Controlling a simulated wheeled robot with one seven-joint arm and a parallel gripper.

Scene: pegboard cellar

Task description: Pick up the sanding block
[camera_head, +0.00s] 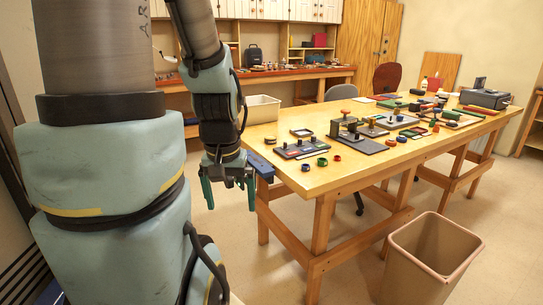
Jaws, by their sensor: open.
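I cannot tell which of the small things on the wooden table (362,166) is the sanding block; they are too small and crowded in this view. Several low blocks, boards and knobbed pieces lie along the table top. My gripper (229,198) hangs pointing down off the table's near left end. Its two teal fingers are apart with nothing seen between them. It is beside the table and not over its top.
A dark board with small parts (300,148) lies near the left end, with small coloured rings (322,162) beside it. A blue piece (261,166) sits at the table's left edge. A cream bin (263,109) stands behind. A beige waste bin (432,262) stands on the floor in front.

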